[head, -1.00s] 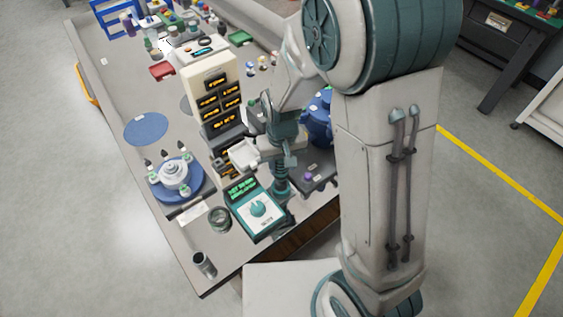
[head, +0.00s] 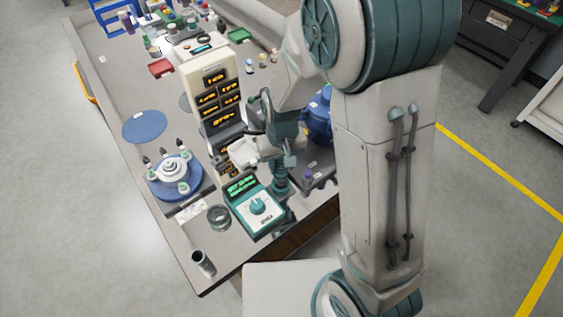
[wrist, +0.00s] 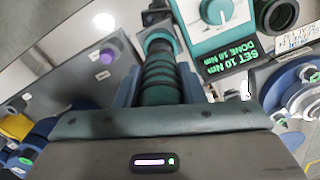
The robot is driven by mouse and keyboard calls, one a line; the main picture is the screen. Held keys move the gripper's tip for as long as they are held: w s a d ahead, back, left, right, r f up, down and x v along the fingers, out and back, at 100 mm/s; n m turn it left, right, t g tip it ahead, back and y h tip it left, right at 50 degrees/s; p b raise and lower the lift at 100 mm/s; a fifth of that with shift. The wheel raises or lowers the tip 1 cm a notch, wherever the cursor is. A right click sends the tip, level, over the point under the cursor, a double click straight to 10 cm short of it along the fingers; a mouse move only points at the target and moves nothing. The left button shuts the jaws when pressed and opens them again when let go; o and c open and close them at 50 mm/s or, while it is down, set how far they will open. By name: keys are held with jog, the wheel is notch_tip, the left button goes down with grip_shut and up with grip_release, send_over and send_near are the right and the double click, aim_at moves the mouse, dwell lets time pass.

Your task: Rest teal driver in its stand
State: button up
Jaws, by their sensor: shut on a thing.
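My gripper (wrist: 160,92) is shut on the teal driver (wrist: 159,78), whose ribbed body sits between the two blue-grey fingers in the wrist view. A dark end piece shows past its teal collar. In the head view the teal driver (head: 282,184) stands roughly upright beside the teal tester, partly covered by my arm. I cannot tell whether its lower end touches anything. An open grey metal cup (head: 203,263) stands at the table's near corner, and a low dark ring (head: 218,217) lies left of the tester. I cannot tell which of these is the driver's stand.
The teal tester (head: 257,207) with a dial is close to the driver. A white column with lit displays (head: 211,90) stands behind. A blue round fixture (head: 172,176) is to the left. A purple-capped item (wrist: 107,57) is on a grey surface. Bare table lies around the cup.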

jog(key=shift+f+b, duration=0.75)
dwell(1.2)
jog(key=o, duration=1.2)
jog(key=shift+c, duration=0.2)
notch_tip(320, 180, up, 9)
jog(key=p, duration=0.6)
jog(key=shift+p, duration=0.4)
